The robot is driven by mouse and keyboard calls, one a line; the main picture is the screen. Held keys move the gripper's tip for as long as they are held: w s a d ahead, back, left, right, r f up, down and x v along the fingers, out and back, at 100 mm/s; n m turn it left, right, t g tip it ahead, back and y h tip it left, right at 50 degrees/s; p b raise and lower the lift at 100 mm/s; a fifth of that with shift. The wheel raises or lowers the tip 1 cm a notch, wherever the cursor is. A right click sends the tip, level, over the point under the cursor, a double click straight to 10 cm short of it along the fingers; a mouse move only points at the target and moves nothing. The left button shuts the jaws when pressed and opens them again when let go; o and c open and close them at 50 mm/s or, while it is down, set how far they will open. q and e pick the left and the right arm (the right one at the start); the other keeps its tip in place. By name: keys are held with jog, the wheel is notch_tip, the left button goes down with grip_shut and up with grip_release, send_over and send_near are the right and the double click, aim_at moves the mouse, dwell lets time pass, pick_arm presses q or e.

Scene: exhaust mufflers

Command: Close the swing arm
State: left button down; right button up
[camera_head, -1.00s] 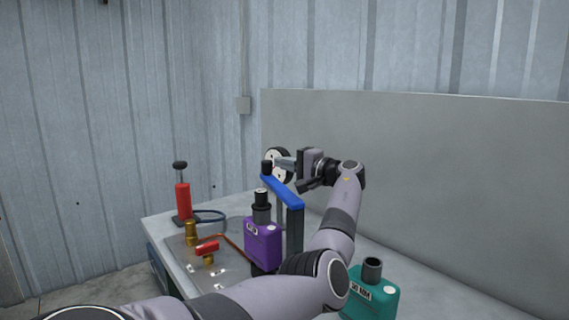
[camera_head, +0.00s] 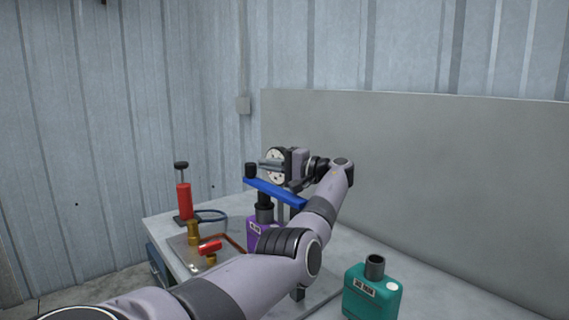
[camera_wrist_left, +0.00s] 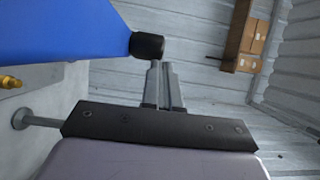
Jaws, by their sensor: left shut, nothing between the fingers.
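The swing arm (camera_head: 275,193) is a blue bar with a black knob at its far left end. In the head view it lies across, above the black-topped purple block (camera_head: 263,236), which my arm partly covers. My left gripper (camera_head: 266,164) is shut and empty, beside the knob and just above the bar in the picture. In the left wrist view the gripper's fingers (camera_wrist_left: 161,66) are together, and the blue swing arm (camera_wrist_left: 62,28) fills the upper left, its black knob close to the fingertips. Whether they touch is unclear. My right gripper is not in view.
A red cylinder with a black top (camera_head: 184,199) stands at the bench's left. Brass fittings and a red-handled valve (camera_head: 210,248) sit on a metal plate. A teal block (camera_head: 372,291) stands at the front right. A grey panel (camera_head: 430,190) rises behind the bench.

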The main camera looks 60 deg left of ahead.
pick_arm(q)
jog(key=shift+a, duration=0.1)
jog(key=b+v, duration=0.1)
jog(key=v, duration=0.6)
dwell(0.4)
